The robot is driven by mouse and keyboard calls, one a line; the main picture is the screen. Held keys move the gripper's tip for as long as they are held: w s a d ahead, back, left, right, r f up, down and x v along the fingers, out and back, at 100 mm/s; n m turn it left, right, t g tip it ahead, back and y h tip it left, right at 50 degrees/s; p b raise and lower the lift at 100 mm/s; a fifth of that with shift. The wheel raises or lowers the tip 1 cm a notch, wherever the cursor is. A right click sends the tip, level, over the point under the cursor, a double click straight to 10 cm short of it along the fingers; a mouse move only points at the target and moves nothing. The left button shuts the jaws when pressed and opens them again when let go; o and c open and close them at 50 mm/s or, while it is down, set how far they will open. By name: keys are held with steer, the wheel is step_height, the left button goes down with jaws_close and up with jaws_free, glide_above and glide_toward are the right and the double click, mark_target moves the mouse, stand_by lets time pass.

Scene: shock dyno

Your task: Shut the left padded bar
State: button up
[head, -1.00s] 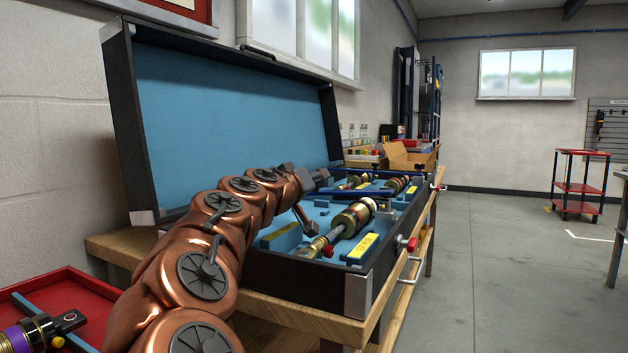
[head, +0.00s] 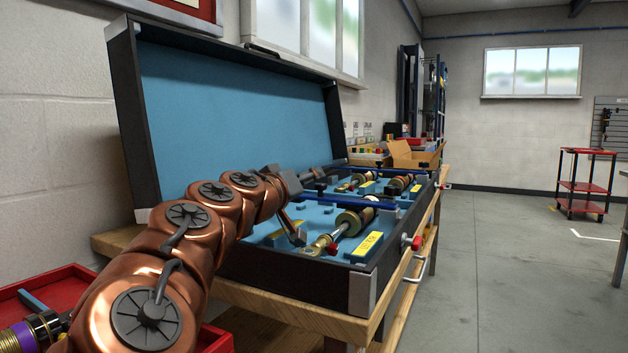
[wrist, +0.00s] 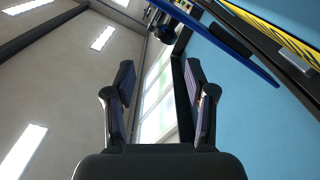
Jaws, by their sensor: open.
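The open black case (head: 290,305) has a blue foam inside and its lid stands up. A blue padded bar (head: 352,199) crosses the nearer gold shock absorber (head: 352,222), just right of my gripper. A second blue bar (head: 395,171) lies farther back. I cannot tell for certain which is the left one, or whether either is fully down. My gripper (head: 316,204) is open and empty over the case's left part, fingers spread.
The raised lid (head: 235,115) stands close behind my arm. A red tray (head: 60,290) with a shock part is at lower left. The case stands on a wooden bench (head: 285,312). A cardboard box (head: 415,153) is beyond it. Open floor lies to the right.

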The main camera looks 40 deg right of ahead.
steer(key=shift+v, duration=2.7)
steer(key=shift+s, duration=0.1)
